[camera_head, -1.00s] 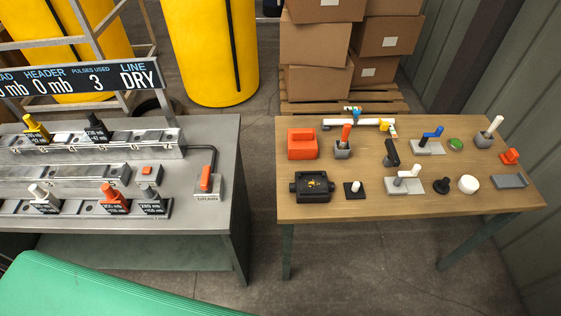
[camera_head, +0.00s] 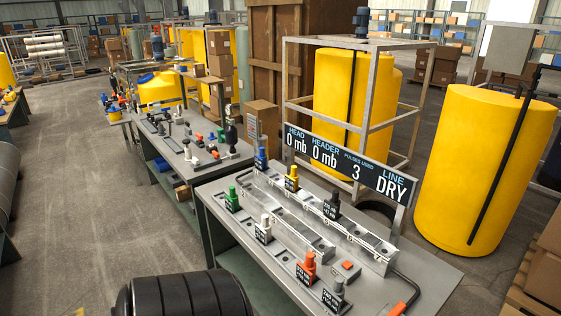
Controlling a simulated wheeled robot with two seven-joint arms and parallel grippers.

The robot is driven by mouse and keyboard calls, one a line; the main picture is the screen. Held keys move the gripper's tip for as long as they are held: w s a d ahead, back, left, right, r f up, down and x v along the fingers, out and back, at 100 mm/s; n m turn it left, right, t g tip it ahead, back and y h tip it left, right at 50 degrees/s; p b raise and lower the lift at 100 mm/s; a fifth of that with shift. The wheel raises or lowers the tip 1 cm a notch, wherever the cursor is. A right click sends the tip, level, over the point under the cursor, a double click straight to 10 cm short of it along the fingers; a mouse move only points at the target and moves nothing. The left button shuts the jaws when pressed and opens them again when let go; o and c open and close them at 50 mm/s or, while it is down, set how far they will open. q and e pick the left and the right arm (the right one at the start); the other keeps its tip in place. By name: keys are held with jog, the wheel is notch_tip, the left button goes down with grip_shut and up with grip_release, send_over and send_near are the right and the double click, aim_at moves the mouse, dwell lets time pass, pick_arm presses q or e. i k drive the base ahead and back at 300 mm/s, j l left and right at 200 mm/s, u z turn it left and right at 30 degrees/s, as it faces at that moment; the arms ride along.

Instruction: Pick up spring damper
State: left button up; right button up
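I cannot tell which object is the spring damper. The grey dosing bench (camera_head: 440,268) carries rails with several coloured upright pieces: blue (camera_head: 261,160), yellow (camera_head: 291,182), black (camera_head: 332,208), green (camera_head: 233,200), white (camera_head: 264,230), orange (camera_head: 307,268) and grey (camera_head: 336,293). A second bench (camera_head: 215,167) behind it holds many small parts, among them a dark upright piece (camera_head: 231,135) near its right end. These parts are too small to identify. Neither gripper is in view.
A display board (camera_head: 345,165) stands behind the dosing rails. Yellow tanks (camera_head: 480,165) and a metal frame (camera_head: 400,120) stand behind. A black ribbed cylinder (camera_head: 185,298) is at the bottom edge. Open floor (camera_head: 90,220) lies left of the benches.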

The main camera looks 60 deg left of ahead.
aim_at(261, 161)
jog(key=u, duration=2.2)
jog(key=i+j, duration=0.2)
jog(key=j, duration=0.15)
jog(key=i+j+z, duration=0.1)
jog(key=j, duration=0.2)
jog(key=i, duration=0.05)
